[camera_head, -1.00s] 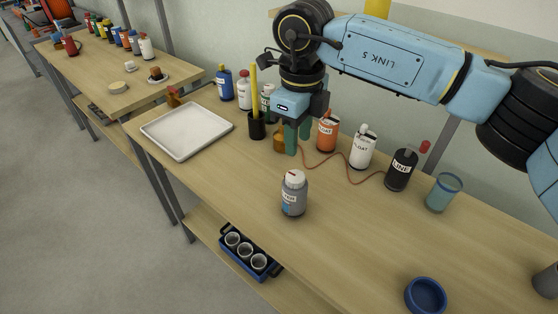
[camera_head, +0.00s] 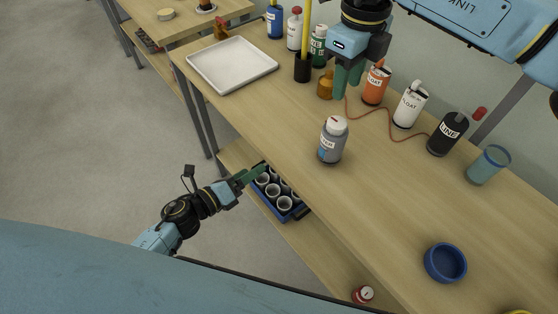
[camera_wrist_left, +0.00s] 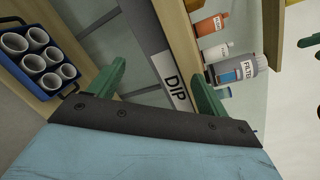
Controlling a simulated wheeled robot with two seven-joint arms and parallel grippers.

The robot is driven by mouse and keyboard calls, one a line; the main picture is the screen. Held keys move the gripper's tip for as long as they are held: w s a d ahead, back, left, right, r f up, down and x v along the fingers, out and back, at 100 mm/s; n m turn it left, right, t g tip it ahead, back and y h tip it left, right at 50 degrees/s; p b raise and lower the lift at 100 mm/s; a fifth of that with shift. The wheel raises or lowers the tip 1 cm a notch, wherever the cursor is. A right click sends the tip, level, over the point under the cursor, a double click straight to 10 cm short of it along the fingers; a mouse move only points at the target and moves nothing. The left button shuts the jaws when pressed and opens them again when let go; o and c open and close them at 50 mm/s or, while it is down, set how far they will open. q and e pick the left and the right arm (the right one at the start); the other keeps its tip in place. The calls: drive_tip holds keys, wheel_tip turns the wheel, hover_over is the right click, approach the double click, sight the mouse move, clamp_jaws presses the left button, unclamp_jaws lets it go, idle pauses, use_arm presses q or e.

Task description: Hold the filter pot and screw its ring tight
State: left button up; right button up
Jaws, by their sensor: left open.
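The filter pot is most likely the grey bottle (camera_head: 331,143) with a white lid and a label, upright on the wooden bench. In the left wrist view a grey pot labelled FILTER (camera_wrist_left: 240,69) shows beyond one finger. A separate ring cannot be told for sure. A round blue piece (camera_head: 446,263) lies on the bench at lower right. My left gripper (camera_head: 250,177) is open and empty, low in front of the bench by the lower shelf; its green fingers stand wide apart in the wrist view (camera_wrist_left: 160,87). My right gripper (camera_head: 349,80) points down behind the pot, fingers apart and apparently empty.
An amber bottle (camera_head: 325,85) stands close beside my right gripper. Orange (camera_head: 375,84), white (camera_head: 410,106) and black (camera_head: 447,134) bottles and a blue-rimmed glass (camera_head: 488,166) line the back. A white tray (camera_head: 232,65) is at left. A blue crate of cups (camera_head: 297,214) sits on the lower shelf.

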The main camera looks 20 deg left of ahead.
use_arm(q)
drive_tip(key=d+r+m+h, duration=0.3)
drive_tip(key=r+m, duration=0.5)
drive_tip(key=m+g+h, duration=0.3)
drive_tip(key=m, duration=0.3)
approach(321, 148)
drive_tip(key=x, duration=1.3)
drive_tip(key=shift+r, duration=0.1)
drive_tip(key=c, duration=1.1)
use_arm(e)
drive_tip(key=shift+o, duration=1.2)
drive_tip(key=shift+f, duration=0.15)
use_arm(q)
drive_tip(key=shift+c, duration=0.2)
use_arm(e)
drive_tip(key=shift+o, duration=0.4)
wheel_tip(321, 148, down, 3)
drive_tip(key=shift+r+m, duration=0.15)
drive_tip(key=shift+m, duration=0.65)
drive_tip(key=shift+f, duration=3.4)
